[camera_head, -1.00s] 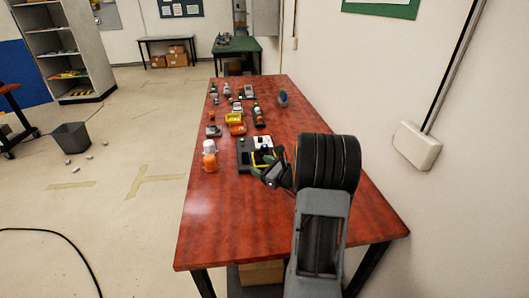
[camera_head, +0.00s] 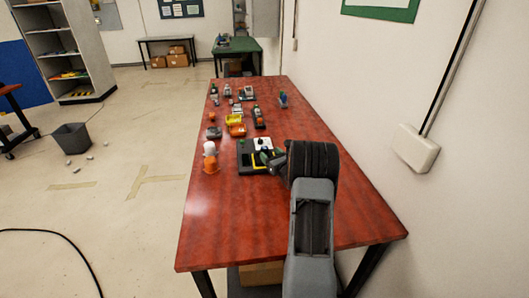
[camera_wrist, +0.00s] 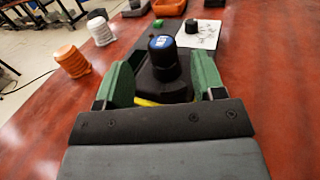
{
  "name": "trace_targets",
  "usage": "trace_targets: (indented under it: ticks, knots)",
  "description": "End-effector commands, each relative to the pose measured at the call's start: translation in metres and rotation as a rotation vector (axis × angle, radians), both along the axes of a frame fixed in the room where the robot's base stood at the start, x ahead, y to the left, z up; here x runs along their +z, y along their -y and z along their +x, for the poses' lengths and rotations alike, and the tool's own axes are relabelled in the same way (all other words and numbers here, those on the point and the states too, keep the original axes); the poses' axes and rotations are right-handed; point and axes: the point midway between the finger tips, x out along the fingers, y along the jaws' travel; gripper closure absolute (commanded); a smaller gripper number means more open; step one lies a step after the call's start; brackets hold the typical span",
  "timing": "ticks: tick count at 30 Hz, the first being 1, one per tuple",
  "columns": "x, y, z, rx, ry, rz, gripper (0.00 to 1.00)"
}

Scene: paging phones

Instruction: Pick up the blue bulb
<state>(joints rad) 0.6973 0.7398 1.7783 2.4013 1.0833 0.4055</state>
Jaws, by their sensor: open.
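My gripper (camera_wrist: 162,80) is open in the wrist view, with a green finger on each side of a black knob-like piece (camera_wrist: 163,65). The piece has a blue top with pale marks (camera_wrist: 161,42) and stands on a dark base; I cannot tell whether it is the blue bulb. A gap shows beside its upper part; contact lower down is unclear. In the head view my gripper (camera_head: 267,160) is at the right edge of a dark board (camera_head: 245,160). A small blue and green object (camera_head: 283,98) stands farther back near the table's right edge.
A white ribbed piece (camera_wrist: 101,31) and an orange one (camera_wrist: 69,61) stand left of my gripper. A yellow bin (camera_head: 235,119), an orange bin (camera_head: 237,130) and several small objects occupy the far table. The red table's front (camera_head: 240,225) is clear; a wall stands right.

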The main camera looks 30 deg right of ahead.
Motion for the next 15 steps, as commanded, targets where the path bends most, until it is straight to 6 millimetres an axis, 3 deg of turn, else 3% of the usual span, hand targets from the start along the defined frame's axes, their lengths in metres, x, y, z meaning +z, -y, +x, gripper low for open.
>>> trace_targets:
  ticks: [9,15]
  knots:
    - [0.0,0.004,0.04,0.003,-0.001,-0.001,0.37]
    - [0.0,0.005,0.048,0.001,0.0,-0.001,0.37]
